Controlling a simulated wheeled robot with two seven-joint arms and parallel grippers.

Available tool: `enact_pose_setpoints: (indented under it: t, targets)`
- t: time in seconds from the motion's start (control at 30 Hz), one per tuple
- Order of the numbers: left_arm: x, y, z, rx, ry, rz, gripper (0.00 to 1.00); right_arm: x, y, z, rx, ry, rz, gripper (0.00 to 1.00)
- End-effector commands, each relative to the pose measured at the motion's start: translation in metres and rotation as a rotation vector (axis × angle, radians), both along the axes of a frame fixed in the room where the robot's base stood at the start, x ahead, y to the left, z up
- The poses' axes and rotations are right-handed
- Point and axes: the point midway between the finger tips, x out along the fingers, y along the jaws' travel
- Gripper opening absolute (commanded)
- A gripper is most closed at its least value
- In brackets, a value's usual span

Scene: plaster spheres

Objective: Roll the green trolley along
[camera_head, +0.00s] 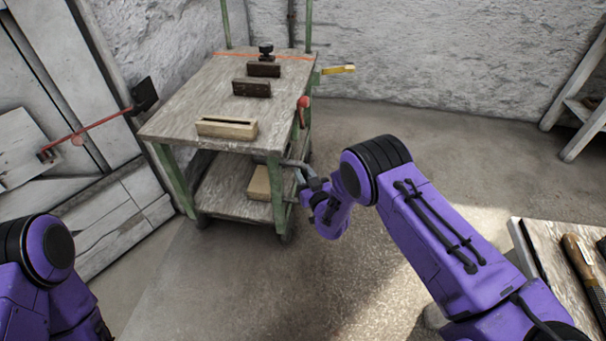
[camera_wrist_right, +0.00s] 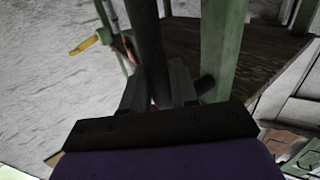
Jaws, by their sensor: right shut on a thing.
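The green trolley (camera_head: 200,100) stands left of centre in the head view, with green posts and two worn wooden shelves. My right gripper (camera_head: 304,180) is at its near right side, beside a corner post. It is shut on the trolley's handle (camera_wrist_right: 148,55), a dark bar running between the fingers in the right wrist view. A green post (camera_wrist_right: 222,45) stands just right of the bar there. In the head view the grip is partly hidden by my own wrist. My left arm shows at the lower left, but its gripper is out of view.
Wooden blocks (camera_head: 227,128) and dark blocks (camera_head: 251,88) lie on the top shelf; another block (camera_head: 259,183) is below. Pale panels (camera_head: 60,95) stand close on the left. A workbench (camera_head: 543,258) with tools is at lower right. The floor (camera_head: 450,150) right of the trolley is clear.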

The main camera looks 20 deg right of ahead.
Motion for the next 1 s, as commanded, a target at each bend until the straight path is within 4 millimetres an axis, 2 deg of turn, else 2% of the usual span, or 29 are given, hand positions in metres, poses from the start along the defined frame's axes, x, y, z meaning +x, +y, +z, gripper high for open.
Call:
enact_pose_setpoints:
  t: [0.1, 0.13, 0.17, 0.43, 0.53, 0.67, 0.8, 1.0]
  targets:
    - [0.000, 0.000, 0.000, 0.000, 0.000, 0.000, 0.46, -0.004, 0.004, -0.005, 0.002, 0.012, 0.008, 0.00]
    - [0.000, 0.000, 0.000, 0.000, 0.000, 0.000, 0.46, -0.004, 0.004, -0.005, 0.003, 0.012, 0.009, 0.38]
    - [0.000, 0.000, 0.000, 0.000, 0.000, 0.000, 0.46, -0.004, 0.004, -0.005, 0.003, 0.012, 0.009, 0.46]
    - [0.000, 0.000, 0.000, 0.000, 0.000, 0.000, 0.46, -0.002, 0.003, -0.003, 0.001, 0.008, 0.006, 0.46]
    - [0.000, 0.000, 0.003, 0.000, 0.000, 0.000, 0.46, -0.009, 0.003, -0.002, 0.000, 0.010, 0.008, 0.46]
    - [0.000, 0.000, 0.010, 0.000, 0.000, 0.000, 0.46, -0.036, 0.002, -0.001, -0.001, 0.013, 0.010, 0.46]
    - [0.000, 0.000, 0.016, 0.000, 0.000, 0.000, 0.46, -0.071, -0.001, -0.002, 0.000, 0.013, 0.010, 0.46]
    - [0.000, 0.000, 0.019, 0.000, 0.000, 0.000, 0.46, -0.103, -0.004, -0.003, 0.001, 0.011, 0.010, 0.46]
